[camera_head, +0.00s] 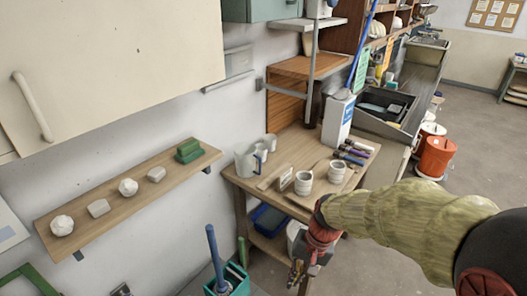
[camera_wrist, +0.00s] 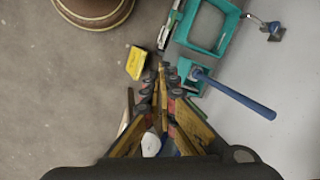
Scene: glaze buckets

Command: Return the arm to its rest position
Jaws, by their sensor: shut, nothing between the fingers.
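My arm reaches in from the right in the head view, in a yellow-green sleeve, and bends down at the wrist. My gripper (camera_head: 298,274) points down in front of the wooden worktable (camera_head: 300,150), below its top. In the wrist view my gripper (camera_wrist: 165,78) has its fingers together, with nothing between them. The floor lies beyond the fingertips.
A teal caddy (camera_head: 240,282) with a blue handle stands left of my gripper; it also shows in the wrist view (camera_wrist: 222,45). A yellow object (camera_wrist: 136,62) lies near the fingertips. A wall shelf (camera_head: 125,205) holds several small pieces. Open floor (camera_head: 390,275) lies right.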

